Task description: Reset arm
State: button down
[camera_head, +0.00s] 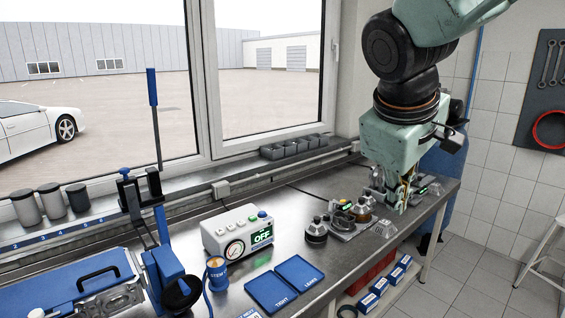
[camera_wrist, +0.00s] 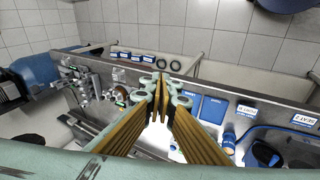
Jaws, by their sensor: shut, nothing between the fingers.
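My gripper (camera_head: 404,192) hangs from my raised arm at the right end of the workbench (camera_head: 285,215), pointing down. In the wrist view my gripper (camera_wrist: 161,82) shows its long brown-gold fingers converging with their tips together, and nothing is held between them. In the head view the fingertips appear over or in front of the metal parts at the bench's right end. I cannot tell their exact height above the bench.
A control box (camera_head: 238,231) reading OFF stands mid-bench. Two blue trays, TIGHT (camera_head: 271,292) and LEAKS (camera_head: 299,271), lie at the front. Small metal assemblies (camera_head: 316,231) stand near the gripper. A blue press-like fixture (camera_head: 155,200) stands left. Boxes sit on a lower shelf (camera_head: 380,285).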

jog(key=s+a+f+m+y, duration=0.1)
jog(key=s+f+m, duration=0.1)
jog(key=s, duration=1.1)
jog(key=s+a+f+m+y, duration=0.1)
jog(key=s+f+m, duration=0.2)
jog(key=s, duration=1.1)
jog(key=shift+s+a+m+g+y+b, duration=0.2)
jog(key=shift+m+g+y+b, duration=0.25)
jog(key=shift+m, duration=0.65)
